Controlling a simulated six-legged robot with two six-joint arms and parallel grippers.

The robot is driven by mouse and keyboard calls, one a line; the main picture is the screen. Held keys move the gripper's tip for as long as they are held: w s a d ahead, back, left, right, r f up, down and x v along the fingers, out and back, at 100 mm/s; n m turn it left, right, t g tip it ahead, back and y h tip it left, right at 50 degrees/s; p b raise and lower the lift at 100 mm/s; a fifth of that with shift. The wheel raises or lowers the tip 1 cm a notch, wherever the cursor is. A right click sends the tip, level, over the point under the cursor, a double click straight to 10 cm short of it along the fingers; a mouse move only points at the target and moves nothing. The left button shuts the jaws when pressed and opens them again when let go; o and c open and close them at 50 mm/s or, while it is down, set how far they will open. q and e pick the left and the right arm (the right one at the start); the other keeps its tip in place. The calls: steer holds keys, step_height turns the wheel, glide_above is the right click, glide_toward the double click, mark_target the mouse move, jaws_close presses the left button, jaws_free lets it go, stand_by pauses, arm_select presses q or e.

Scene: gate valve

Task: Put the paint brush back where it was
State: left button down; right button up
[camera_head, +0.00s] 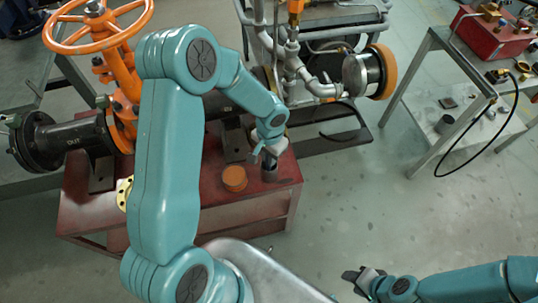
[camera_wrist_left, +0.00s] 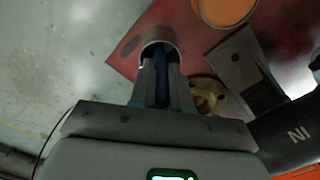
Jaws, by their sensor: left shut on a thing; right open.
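My left gripper (camera_head: 268,152) is above the front right part of the red bench (camera_head: 245,221). In the left wrist view its fingers (camera_wrist_left: 160,72) are shut on a narrow dark blue thing (camera_wrist_left: 161,62), likely the paint brush handle. A small round can (camera_head: 270,175) stands on the bench right under this gripper. Its pale rim (camera_wrist_left: 158,43) shows around the fingertips, and the brush's lower end is hidden there. I cannot tell how deep it is in the can. My right gripper (camera_head: 362,279) is open and empty, low at the front right, over the floor.
An orange-topped tin (camera_head: 235,178) stands left of the can. Behind are the black pipe (camera_head: 75,140), orange handwheel (camera_head: 98,22) and grey piping (camera_head: 300,70). A metal side table (camera_head: 460,120) with a red toolbox (camera_head: 490,35) is at right. The floor between is clear.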

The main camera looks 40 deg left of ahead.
arm_select(q)
steer(key=c, duration=1.1)
jaws_free()
steer(key=shift+w+f, duration=0.1)
steer(key=r, duration=1.1)
steer(key=shift+w+r, duration=0.2)
steer(key=shift+s+d+r, duration=0.1)
steer(key=shift+r, duration=0.05)
steer(key=s+d+f+n+h, duration=0.1)
steer(key=s+d+f+h, duration=0.1)
steer(key=s+d+f, duration=0.5)
steer(key=s+d+f+n+h, duration=0.2)
steer(key=s+d+f, duration=0.5)
steer(key=f, duration=0.5)
steer(key=shift+s+d+f+t, duration=0.2)
steer(key=shift+s+d+t, duration=0.1)
steer(key=shift+s, duration=0.2)
